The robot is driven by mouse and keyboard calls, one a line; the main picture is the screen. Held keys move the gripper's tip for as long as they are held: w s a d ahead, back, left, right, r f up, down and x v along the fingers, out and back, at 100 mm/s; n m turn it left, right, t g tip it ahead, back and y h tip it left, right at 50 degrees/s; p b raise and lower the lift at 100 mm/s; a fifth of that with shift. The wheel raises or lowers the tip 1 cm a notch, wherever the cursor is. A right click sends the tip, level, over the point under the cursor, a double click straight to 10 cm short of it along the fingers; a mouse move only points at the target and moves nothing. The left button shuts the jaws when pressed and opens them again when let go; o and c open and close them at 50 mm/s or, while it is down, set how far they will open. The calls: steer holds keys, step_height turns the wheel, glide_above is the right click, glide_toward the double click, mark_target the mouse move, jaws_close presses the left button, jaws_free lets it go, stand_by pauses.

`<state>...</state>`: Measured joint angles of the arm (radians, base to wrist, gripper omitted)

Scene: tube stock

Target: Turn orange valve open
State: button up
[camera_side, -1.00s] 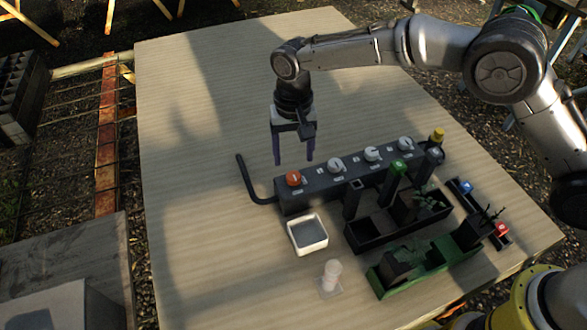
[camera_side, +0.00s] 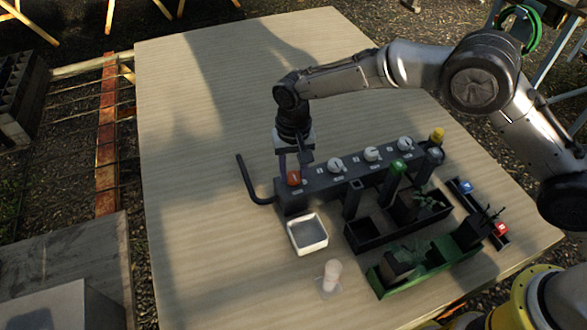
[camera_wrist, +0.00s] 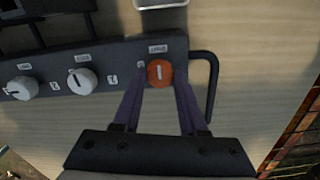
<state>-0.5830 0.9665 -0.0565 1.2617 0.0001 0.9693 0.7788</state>
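The orange valve (camera_side: 293,178) is a round knob on the left end of a dark manifold (camera_side: 325,185). In the wrist view the orange valve (camera_wrist: 160,73) shows a pale line running straight up and down its face. My gripper (camera_side: 294,174) is lowered over it, pointing down. In the wrist view the gripper's two purple fingers (camera_wrist: 161,80) reach one to each side of the knob. The fingers stand apart, and I cannot tell whether they touch it. The far fingertips are partly hidden in the side view.
White knobs (camera_side: 335,164) sit along the same manifold. A bent dark pipe (camera_side: 252,182) leaves its left end. A white tray (camera_side: 290,238), a pale cup (camera_side: 332,274) and a green rack (camera_side: 385,291) stand in front. The table's left side is clear.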

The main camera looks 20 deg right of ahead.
jaws_close()
steer(key=shift+n, duration=0.3)
steer(key=n, duration=1.1)
steer(key=shift+n, duration=0.4)
steer(key=n, duration=0.5)
steer(key=shift+a+r, duration=0.1)
steer(key=shift+n, duration=0.4)
steer(key=o, duration=0.7)
jaws_free()
steer(key=shift+s, duration=0.1)
